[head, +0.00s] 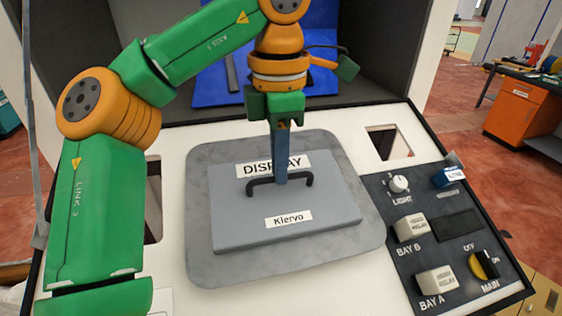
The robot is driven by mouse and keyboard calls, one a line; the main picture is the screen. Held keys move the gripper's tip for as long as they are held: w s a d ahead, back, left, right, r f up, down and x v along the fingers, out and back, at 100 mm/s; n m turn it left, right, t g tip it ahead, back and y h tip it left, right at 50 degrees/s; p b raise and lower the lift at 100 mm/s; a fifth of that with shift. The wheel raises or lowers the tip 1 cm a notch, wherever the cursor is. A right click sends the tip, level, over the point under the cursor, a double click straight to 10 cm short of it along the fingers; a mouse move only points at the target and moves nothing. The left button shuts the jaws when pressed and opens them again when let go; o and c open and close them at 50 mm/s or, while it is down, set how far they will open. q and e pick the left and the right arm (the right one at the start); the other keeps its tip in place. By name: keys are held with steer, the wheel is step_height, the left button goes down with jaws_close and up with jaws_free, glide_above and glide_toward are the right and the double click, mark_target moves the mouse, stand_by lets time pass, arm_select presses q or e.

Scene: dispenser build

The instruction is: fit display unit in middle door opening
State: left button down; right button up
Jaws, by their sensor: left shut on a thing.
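The display unit (235,210) is a flat grey panel with a raised block labelled "DISPLAY" and "Klervo" and a black bar handle (305,179). It lies over the middle of the white door panel (395,106), slightly turned relative to the panel. My left gripper (281,178) comes down from above and is shut on the handle. The middle opening is hidden under the unit, so I cannot tell whether the unit is seated or held just above. My right gripper is not in view.
Smaller openings show right (388,142) and left (153,205) of the unit. A dark control panel (440,265) at right carries a light knob, bay modules and a main switch. A grey cabinet interior with a blue sheet (212,90) lies behind. An orange drawer unit (521,108) stands far right.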

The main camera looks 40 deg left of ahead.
arm_select(q)
steer(key=shift+a+r, duration=0.1)
steer(key=shift+r, duration=0.15)
stand_by(0.3)
steer(key=shift+f+y, duration=0.25)
steer(key=shift+y, duration=0.05)
steer(key=shift+s+d+f+t+y+b, duration=0.25)
steer(key=shift+t+y+b, duration=0.3)
steer(key=shift+b, duration=0.4)
steer(key=shift+r+p, duration=0.4)
steer(key=shift+p, duration=0.15)
steer(key=shift+w+r+p, duration=0.1)
steer(key=shift+r+p, duration=0.25)
steer(key=shift+p, duration=0.15)
steer(key=shift+d+b+x, duration=0.2)
steer(key=shift+b+x, duration=0.8)
steer(key=shift+x, duration=0.3)
stand_by(2.8)
